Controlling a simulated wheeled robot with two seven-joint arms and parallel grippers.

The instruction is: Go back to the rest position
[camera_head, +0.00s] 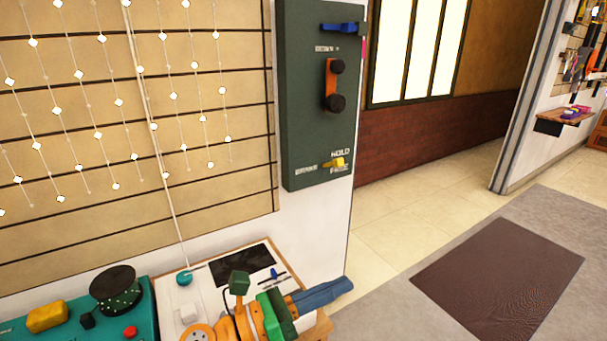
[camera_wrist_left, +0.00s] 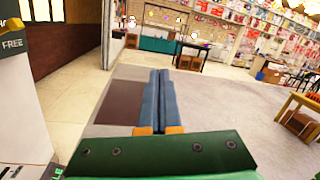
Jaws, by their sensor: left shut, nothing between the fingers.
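My left gripper (camera_head: 343,287) reaches in at the bottom of the head view, with orange and green arm parts and blue fingers. The fingers are together and empty, pointing right past the edge of the worktop. The panel carries a blue lever (camera_head: 340,28), an orange bar with black knobs (camera_head: 331,85) and a yellow switch (camera_head: 336,163). My right gripper is not in view.
A worktop with a black pad (camera_head: 242,266) lies below the panel. A teal box (camera_head: 135,320) with a black dial (camera_head: 115,290) is at the left. Strings of lights hang before the slatted wall. Open floor with a dark mat (camera_head: 500,275) is at the right.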

